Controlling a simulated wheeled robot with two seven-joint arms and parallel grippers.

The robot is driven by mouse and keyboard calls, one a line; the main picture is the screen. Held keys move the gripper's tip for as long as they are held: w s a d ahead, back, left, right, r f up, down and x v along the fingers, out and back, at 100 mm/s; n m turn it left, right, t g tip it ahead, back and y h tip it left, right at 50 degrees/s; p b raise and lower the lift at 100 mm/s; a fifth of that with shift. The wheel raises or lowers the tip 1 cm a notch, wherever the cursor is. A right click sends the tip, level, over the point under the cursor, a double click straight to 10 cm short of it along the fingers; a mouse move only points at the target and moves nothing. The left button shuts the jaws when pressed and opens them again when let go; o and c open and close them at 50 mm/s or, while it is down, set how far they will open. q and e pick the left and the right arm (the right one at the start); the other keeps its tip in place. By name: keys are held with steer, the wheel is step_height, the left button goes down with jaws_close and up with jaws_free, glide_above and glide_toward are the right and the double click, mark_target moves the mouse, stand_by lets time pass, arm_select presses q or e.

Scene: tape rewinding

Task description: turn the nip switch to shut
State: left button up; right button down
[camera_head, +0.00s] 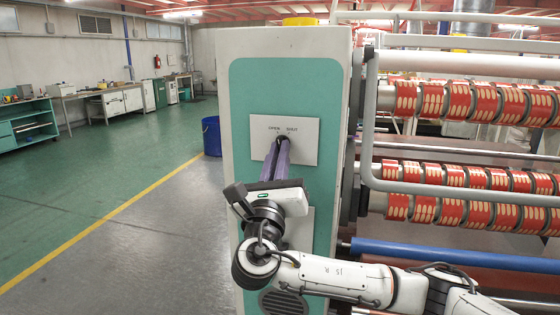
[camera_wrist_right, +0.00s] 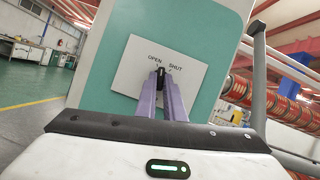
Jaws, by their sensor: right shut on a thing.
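The nip switch is a small black knob (camera_wrist_right: 161,73) on a white plate (camera_head: 306,151) with the words OPEN and SHUT above it. The plate also shows in the right wrist view (camera_wrist_right: 132,72). My right gripper (camera_head: 280,142) has purple fingers that reach the plate. In the right wrist view its fingertips (camera_wrist_right: 162,80) are shut on the knob, one on each side. The knob's top shows between them, below and between the two words; its exact angle is hard to tell. My left gripper is not in view.
The plate is on a green and white machine cabinet (camera_head: 330,95). To its right are a grey bent bar (camera_head: 369,110) and rollers with red printed reels (camera_head: 470,103). A blue bin (camera_head: 211,136) stands behind left. The floor at left is clear.

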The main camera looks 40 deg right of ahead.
steer(key=m+g+h+b, duration=0.1)
steer(key=m, duration=0.2)
steer(key=m+g+h+b, duration=0.1)
steer(key=m+g, duration=0.1)
steer(key=m, duration=0.2)
steer(key=m+g+h+b, duration=0.1)
steer(key=m, duration=0.3)
steer(key=shift+w+a+g+b, duration=0.25)
steer(key=shift+w+g+b, duration=0.05)
steer(key=shift+g+b, duration=0.1)
steer(key=shift+r+m+g+h, duration=0.1)
steer(key=shift+m+g+h, duration=0.25)
steer(key=shift+m, duration=0.35)
steer(key=shift+r+m+g, duration=0.1)
steer(key=shift+m+g, duration=0.15)
steer(key=shift+m, duration=0.05)
steer(key=c, duration=1.9)
jaws_free()
steer(key=shift+o, duration=0.2)
